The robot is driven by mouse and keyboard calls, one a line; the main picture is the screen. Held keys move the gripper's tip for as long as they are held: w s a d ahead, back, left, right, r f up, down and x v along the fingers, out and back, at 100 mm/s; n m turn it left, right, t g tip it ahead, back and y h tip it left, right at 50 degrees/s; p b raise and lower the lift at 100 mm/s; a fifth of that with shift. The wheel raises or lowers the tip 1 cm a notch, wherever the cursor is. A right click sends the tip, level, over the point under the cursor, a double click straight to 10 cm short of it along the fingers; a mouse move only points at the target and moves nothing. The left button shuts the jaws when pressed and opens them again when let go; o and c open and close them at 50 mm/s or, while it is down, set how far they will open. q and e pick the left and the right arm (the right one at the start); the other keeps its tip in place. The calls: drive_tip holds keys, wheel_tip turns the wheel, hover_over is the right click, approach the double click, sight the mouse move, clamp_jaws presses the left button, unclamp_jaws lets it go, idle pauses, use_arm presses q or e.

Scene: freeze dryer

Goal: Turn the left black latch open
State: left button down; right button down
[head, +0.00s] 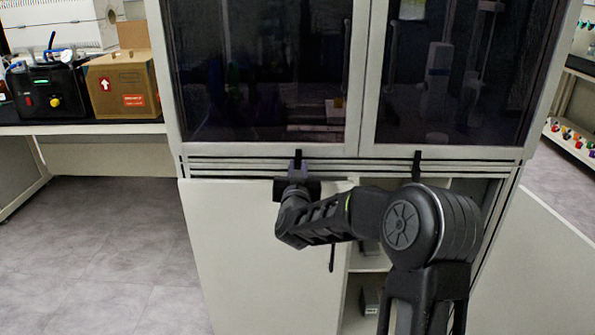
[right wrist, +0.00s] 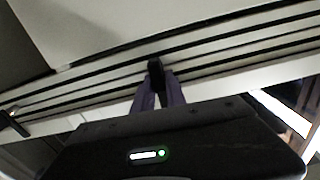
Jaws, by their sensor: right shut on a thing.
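The left black latch (head: 298,155) stands upright on the pale frame below the left dark glass door. My right gripper (head: 297,172) is at this latch, and its fingers cover the latch's lower part in the head view. In the right wrist view the purple fingers (right wrist: 159,92) are closed around the lower end of the black latch (right wrist: 156,72). My left gripper is not in view.
Below the frame, a white cabinet door (head: 240,235) has a dark handle (head: 332,258). An open shelf space (head: 368,263) lies to its right. A bench with a cardboard box (head: 122,85) stands at the left. Grey floor is clear at the lower left.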

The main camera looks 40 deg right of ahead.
drive_tip(key=shift+d+f+m+b, duration=0.1)
drive_tip(key=shift+f+m+b, duration=0.1)
drive_tip(key=shift+m+b, duration=0.4)
drive_tip(key=shift+s+d+f+m+b, duration=0.15)
drive_tip(key=shift+d+f+m+b, duration=0.1)
drive_tip(key=shift+m+b, duration=2.6)
drive_tip(key=shift+s+d+f+m+b, duration=0.1)
drive_tip(key=shift+s+f+m+b, duration=0.1)
drive_tip(key=shift+m+b, duration=2.65)
drive_tip(key=shift+s+d+f+m+b, duration=0.15)
drive_tip(key=shift+d+f+m+b, duration=0.1)
drive_tip(key=shift+m+b, duration=2.6)
drive_tip(key=shift+n+b, duration=0.35)
drive_tip(key=c, duration=1.4)
unclamp_jaws()
drive_tip(key=v, duration=0.8)
